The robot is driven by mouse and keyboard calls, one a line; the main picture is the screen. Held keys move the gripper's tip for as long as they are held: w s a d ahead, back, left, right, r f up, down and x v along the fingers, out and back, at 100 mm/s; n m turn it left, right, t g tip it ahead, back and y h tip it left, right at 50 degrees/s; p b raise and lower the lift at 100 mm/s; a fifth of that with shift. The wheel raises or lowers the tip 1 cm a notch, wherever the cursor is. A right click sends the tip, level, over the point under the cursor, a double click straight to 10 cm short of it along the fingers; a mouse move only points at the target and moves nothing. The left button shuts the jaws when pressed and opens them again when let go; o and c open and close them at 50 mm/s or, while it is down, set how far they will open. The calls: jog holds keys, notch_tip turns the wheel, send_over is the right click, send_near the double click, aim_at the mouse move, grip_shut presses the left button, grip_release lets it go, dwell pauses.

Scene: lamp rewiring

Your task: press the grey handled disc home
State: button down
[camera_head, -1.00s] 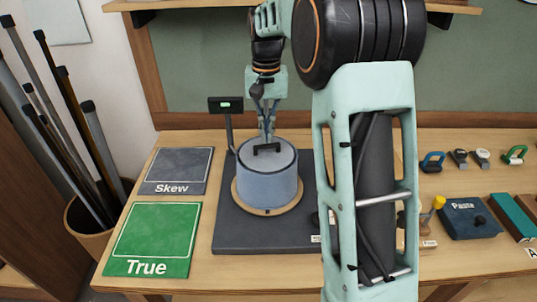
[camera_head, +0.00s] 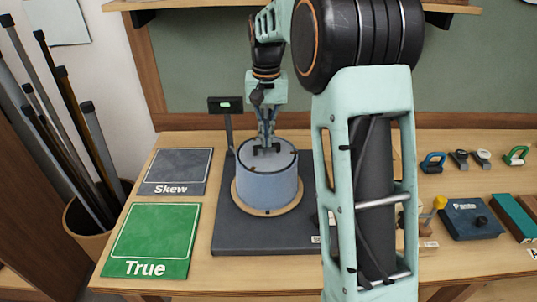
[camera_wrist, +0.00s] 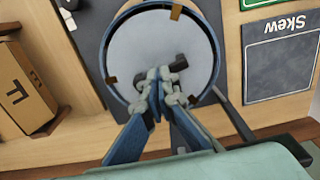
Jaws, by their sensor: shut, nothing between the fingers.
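The grey handled disc (camera_head: 278,157) lies in the top of a blue-grey drum (camera_head: 268,188), with a short black bar handle on it. In the wrist view the pale disc (camera_wrist: 140,50) fills the drum's rim, and small brown tabs show at its edge. My gripper (camera_head: 267,145) is shut and empty, its fingers pointing down at the handle. In the wrist view my fingertips (camera_wrist: 160,82) are beside the black handle (camera_wrist: 179,65) and hide part of it. I cannot tell whether they touch the handle or the disc. How deep the disc sits is unclear.
The drum stands on a wooden ring on a dark base plate (camera_head: 235,235). A small display on a post (camera_head: 226,106) rises behind its left side. A grey Skew mat (camera_head: 178,171) and green True mat (camera_head: 150,240) lie to the left. Tools and boxes lie to the right.

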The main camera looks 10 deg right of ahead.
dwell(0.4)
notch_tip(320, 180, up, 7)
jog(key=p, duration=0.6)
dwell(0.5)
